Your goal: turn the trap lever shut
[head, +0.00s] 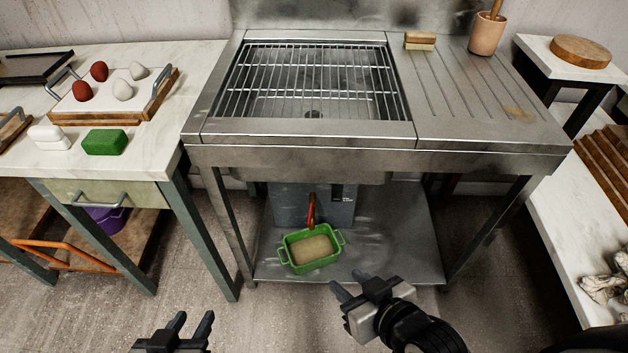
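The trap lever (311,211) is a thin red-orange handle at the front of a grey trap box (285,204) under the sink. It points down toward the near side, and its lower end is close to the back rim of a green tub (289,257). The tub holds something flat and tan. My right gripper (350,284) is open and empty, in front of the lower shelf, to the right of and nearer than the tub and lever. My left gripper (194,317) is open and empty at the bottom edge, well left of the lever.
The steel sink (300,130) with a wire rack overhangs the trap box. Its legs (228,232) flank the lower shelf (400,230). A marble-topped table (130,165) stands left, another surface (575,200) right. The floor in front is clear.

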